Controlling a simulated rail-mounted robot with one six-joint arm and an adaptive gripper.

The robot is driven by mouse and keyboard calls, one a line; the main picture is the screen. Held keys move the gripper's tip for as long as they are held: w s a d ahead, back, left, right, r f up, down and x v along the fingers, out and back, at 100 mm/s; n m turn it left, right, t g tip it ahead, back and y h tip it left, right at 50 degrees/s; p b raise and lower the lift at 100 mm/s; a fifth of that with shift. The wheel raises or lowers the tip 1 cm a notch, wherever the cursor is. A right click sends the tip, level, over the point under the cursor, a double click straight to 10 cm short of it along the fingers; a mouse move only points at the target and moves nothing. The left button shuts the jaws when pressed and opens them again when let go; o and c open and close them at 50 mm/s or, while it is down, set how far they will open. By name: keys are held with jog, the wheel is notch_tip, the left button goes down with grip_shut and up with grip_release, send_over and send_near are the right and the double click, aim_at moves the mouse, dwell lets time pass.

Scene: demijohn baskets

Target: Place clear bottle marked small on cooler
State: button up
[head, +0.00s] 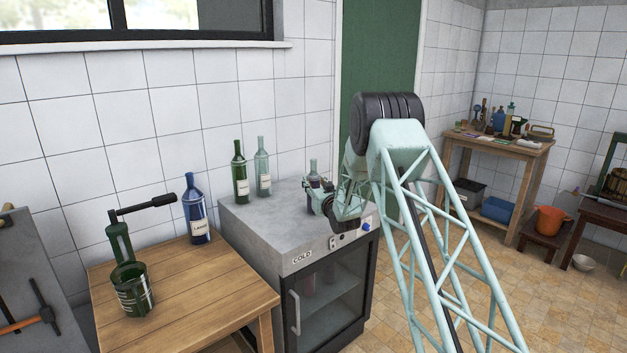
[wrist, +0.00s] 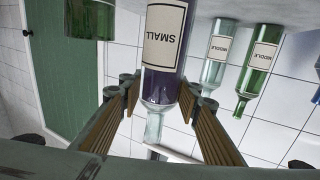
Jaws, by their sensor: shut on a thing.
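My gripper (head: 318,192) is over the top of the grey cooler (head: 300,258), which is marked COLD. In the wrist view, which is upside down, my gripper (wrist: 162,100) is shut on a bottle marked SMALL (wrist: 166,40). Its neck looks clear and its body looks dark purple. Its base is out of frame, so I cannot tell whether it touches the cooler top. A clear bottle (head: 262,168) and a green bottle (head: 240,175) stand at the cooler's back left; in the wrist view both labels read MIDDLE.
A green vessel (wrist: 90,18) is partly visible in the wrist view. The cooler top's front left is clear.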

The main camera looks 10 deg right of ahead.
jog(key=shift+f, duration=0.3)
dwell(0.4)
jog(key=o, duration=1.2)
jog(key=shift+r, duration=0.1)
jog(key=shift+s+d+p, duration=0.25)
jog(key=shift+s+d, duration=0.05)
jog(key=shift+s, duration=1.7)
jog(key=shift+s+d+p, duration=0.2)
jog(key=shift+s+d, duration=0.05)
jog(key=shift+s, duration=1.7)
jog(key=shift+s+d+p, duration=0.25)
jog(key=shift+s+d, duration=0.05)
jog(key=shift+s, duration=1.7)
